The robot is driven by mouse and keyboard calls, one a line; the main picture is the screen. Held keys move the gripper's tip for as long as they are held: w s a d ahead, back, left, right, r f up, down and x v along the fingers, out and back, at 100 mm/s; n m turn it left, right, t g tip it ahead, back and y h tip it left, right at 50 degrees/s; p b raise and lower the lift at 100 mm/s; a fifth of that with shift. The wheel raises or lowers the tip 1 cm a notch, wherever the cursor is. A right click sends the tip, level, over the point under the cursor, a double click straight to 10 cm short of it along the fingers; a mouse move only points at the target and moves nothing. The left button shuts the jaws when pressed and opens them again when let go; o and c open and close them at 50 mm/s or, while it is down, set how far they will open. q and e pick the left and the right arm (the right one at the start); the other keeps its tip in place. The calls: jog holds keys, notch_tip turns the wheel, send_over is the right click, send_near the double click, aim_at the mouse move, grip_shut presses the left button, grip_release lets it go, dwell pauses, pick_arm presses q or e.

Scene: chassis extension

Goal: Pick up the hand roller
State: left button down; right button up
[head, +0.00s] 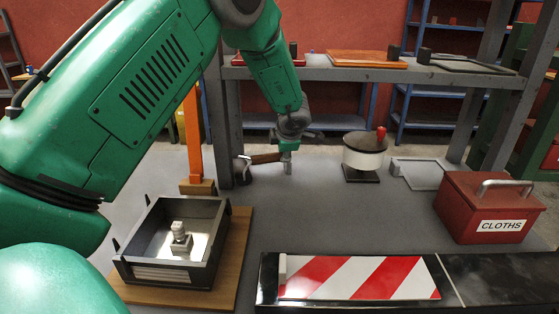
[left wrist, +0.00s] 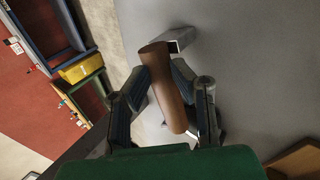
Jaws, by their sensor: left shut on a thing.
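The hand roller has a brown handle (head: 264,158) and a grey metal part at its left end, near the shelf post in the head view. In the left wrist view the handle (left wrist: 165,80) lies between my two fingers, with a grey metal bracket (left wrist: 181,41) at its far end. My left gripper (head: 287,160) is shut on the handle, low over the grey bench (head: 300,205). It also shows in the left wrist view (left wrist: 168,92). I cannot tell whether the roller touches the bench. My right gripper is not in view.
A grey shelf (head: 350,74) stands over the back of the bench. A white drum with a red knob (head: 364,159) is to the right, then a red CLOTHS box (head: 487,207). A black tray (head: 160,275) and striped panel (head: 360,278) lie in front. Mid-bench is clear.

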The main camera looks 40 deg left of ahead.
pick_arm(q)
jog(key=d, duration=0.1)
jog(key=s+d, duration=0.1)
jog(key=shift+s+d+f, duration=0.2)
jog(key=shift+d, duration=0.1)
jog(key=shift+s+d+r, duration=0.1)
jog(key=shift+s+r, duration=0.05)
jog(key=shift+r, duration=0.1)
jog(key=s+d+r, duration=0.6)
jog(key=s+d, duration=0.1)
jog(key=d, duration=0.1)
jog(key=shift+r, duration=0.2)
jog(key=shift+c, duration=2.3)
grip_release()
jog(key=shift+s+d+r, duration=0.1)
jog(key=shift+d+r, duration=0.1)
jog(key=shift+d, duration=0.5)
